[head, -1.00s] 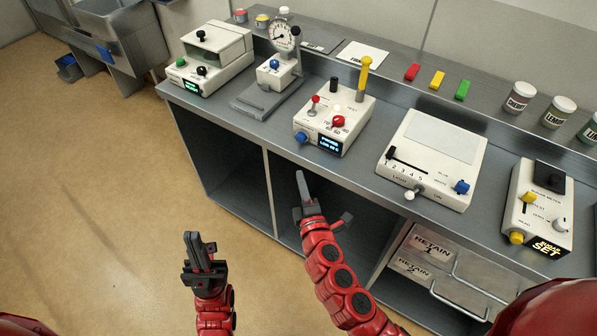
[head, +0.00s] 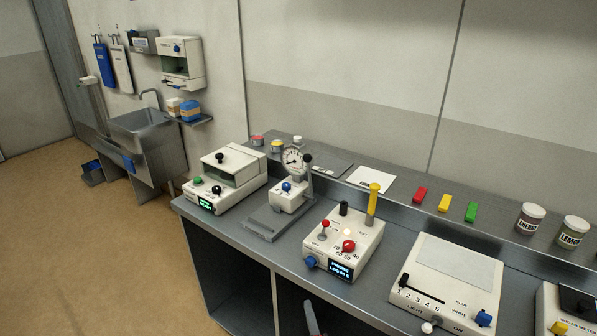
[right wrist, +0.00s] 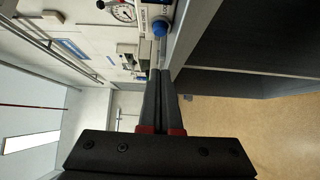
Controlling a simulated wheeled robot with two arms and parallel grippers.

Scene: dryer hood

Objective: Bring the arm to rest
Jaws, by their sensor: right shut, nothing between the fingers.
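My right gripper (head: 312,318) shows only as a dark fingertip at the bottom edge of the head view, in front of the bench's open compartment. In the right wrist view the two dark fingers (right wrist: 160,80) lie together, shut and empty. They point toward the bench front, close to a blue knob (right wrist: 160,28) in that picture; whether they touch anything cannot be told. The rest of my right arm is out of the head view. My left gripper is not in view.
The grey bench (head: 225,228) carries a device with a display (head: 345,245), a dial gauge stand (head: 290,185), a hooded device (head: 225,175) and a slider panel (head: 450,275). A sink (head: 145,130) stands at the back left. The floor (head: 80,240) at left is clear.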

